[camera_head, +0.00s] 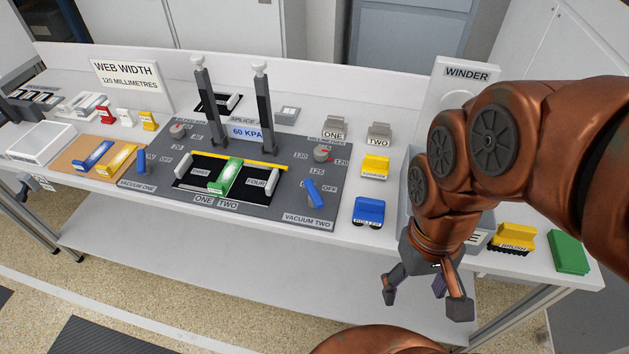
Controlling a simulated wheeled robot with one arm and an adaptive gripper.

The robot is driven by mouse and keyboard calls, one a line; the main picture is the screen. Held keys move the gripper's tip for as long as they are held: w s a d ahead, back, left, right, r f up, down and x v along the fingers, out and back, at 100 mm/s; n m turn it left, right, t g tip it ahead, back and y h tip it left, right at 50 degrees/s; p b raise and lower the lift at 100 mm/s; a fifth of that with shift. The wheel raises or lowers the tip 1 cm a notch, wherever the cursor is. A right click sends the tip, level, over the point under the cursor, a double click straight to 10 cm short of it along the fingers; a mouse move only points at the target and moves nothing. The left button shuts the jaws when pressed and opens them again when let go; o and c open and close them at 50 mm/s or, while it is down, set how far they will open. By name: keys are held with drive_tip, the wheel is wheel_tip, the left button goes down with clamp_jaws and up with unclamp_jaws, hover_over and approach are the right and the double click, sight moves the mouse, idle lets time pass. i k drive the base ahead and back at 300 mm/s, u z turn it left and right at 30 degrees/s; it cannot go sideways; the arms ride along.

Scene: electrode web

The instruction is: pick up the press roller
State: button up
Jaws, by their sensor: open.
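The press roller appears to be the blue block (369,208) with a dark underside and a small label too small to read surely. It sits on the white table right of the grey panel, near the front edge. My gripper (426,298) is open and empty, fingers spread and pointing down. In the picture it is below and to the right of the blue block, clearly apart from it, in front of the table edge. Nothing covers the blue block.
A yellow block (375,167) stands behind the blue one, with grey blocks ONE (335,128) and TWO (379,135) farther back. The blue VACUUM TWO lever (314,194) is to its left. A yellow brush (514,241) and green block (569,252) are at right. My arm hides part of the winder.

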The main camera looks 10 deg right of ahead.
sight(367, 210)
drive_tip(key=z, duration=2.2)
drive_tip(key=k, duration=1.25)
drive_tip(key=u, duration=2.05)
drive_tip(key=i, duration=0.5)
drive_tip(key=u, duration=0.15)
